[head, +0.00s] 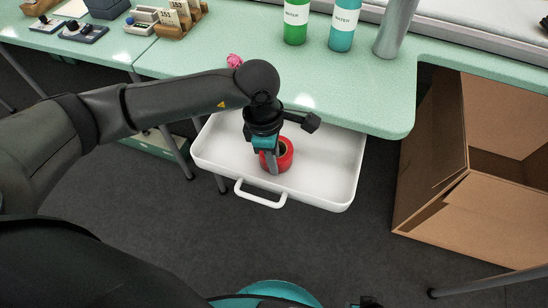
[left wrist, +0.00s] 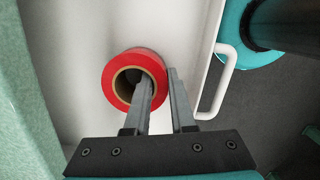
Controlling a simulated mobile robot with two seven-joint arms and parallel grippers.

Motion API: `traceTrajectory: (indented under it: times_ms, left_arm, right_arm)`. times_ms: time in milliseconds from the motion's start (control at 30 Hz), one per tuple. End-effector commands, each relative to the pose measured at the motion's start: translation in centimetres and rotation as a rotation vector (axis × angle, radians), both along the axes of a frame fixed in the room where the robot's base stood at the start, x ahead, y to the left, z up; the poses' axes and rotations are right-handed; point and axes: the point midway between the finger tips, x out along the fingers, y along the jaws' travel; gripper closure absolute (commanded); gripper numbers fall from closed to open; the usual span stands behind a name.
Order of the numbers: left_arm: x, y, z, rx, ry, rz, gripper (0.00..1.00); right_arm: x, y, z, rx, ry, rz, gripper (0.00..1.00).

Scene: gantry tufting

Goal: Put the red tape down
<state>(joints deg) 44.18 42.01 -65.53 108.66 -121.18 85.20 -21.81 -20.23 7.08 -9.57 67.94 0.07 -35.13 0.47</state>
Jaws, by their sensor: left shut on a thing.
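The red tape (head: 286,161) is a thick roll with a brown core, low over the white tray (head: 330,178). My left gripper (head: 272,164) comes down on it from above and is shut on its wall. In the left wrist view, one finger of the gripper (left wrist: 160,84) reaches into the hole of the red tape (left wrist: 113,88) and the other is outside its rim. The tape looks level. I cannot tell whether it touches the tray floor. My right gripper cannot be made out.
The white tray sticks out from under the green table (head: 300,90), with a handle (head: 262,195) at its front. Two labelled bottles (head: 342,25) and a grey cylinder (head: 396,27) stand on the table. An open cardboard box (head: 430,180) is at right. The tray is otherwise clear.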

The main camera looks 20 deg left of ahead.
Motion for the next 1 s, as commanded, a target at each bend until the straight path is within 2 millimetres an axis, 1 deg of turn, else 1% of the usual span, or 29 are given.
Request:
traceTrajectory:
  times_ms: [267, 300, 500, 567, 933, 1000]
  left_arm:
    - [0.03, -0.03, -0.26, -0.001, -0.001, 0.0, 1.0]
    - [0.0, -0.02, -0.26, 0.0, 0.0, 0.0, 0.75]
    - [0.01, -0.01, -0.21, 0.0, 0.0, 0.0, 0.53]
    - [0.01, 0.0, -0.21, 0.0, 0.0, 0.0, 0.47]
    - [0.01, 0.0, 0.04, 0.0, 0.0, 0.0, 0.47]
    - [0.04, 0.04, 0.48, -0.001, -0.002, 0.0, 0.47]
  right_arm:
    - [0.28, 0.23, 0.21, 0.002, 0.0, 0.0, 0.5]
    - [0.41, 0.28, 0.37, 0.002, -0.002, 0.001, 0.5]
    - [0.34, 0.23, 0.36, 0.002, -0.001, 0.0, 0.5]
    - [0.32, 0.22, 0.34, 0.002, 0.0, 0.0, 0.5]
    - [0.26, 0.21, 0.47, 0.003, -0.004, 0.0, 0.5]
    - [-0.12, 0.04, -0.04, 0.001, 0.0, 0.0, 0.5]
